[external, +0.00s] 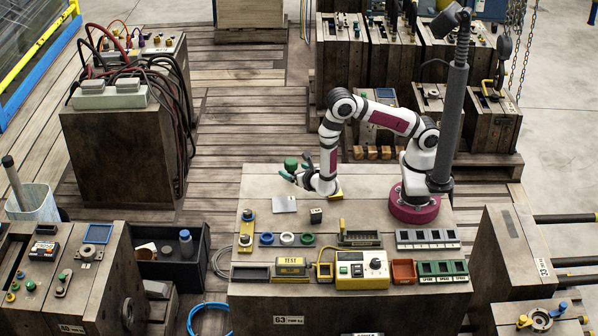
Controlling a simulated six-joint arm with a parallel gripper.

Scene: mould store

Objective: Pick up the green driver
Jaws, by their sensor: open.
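A dark green rounded handle (291,163), which looks like the green driver, shows near the far left edge of the central wooden block's top (350,186). Its shaft is not clear to see, and I cannot tell how it is supported. My gripper (296,172) is open, with teal-tipped fingers pointing left, right at the green handle. The handle appears between or just behind the fingers. I cannot tell from this view whether they touch it.
The top's middle right is clear.

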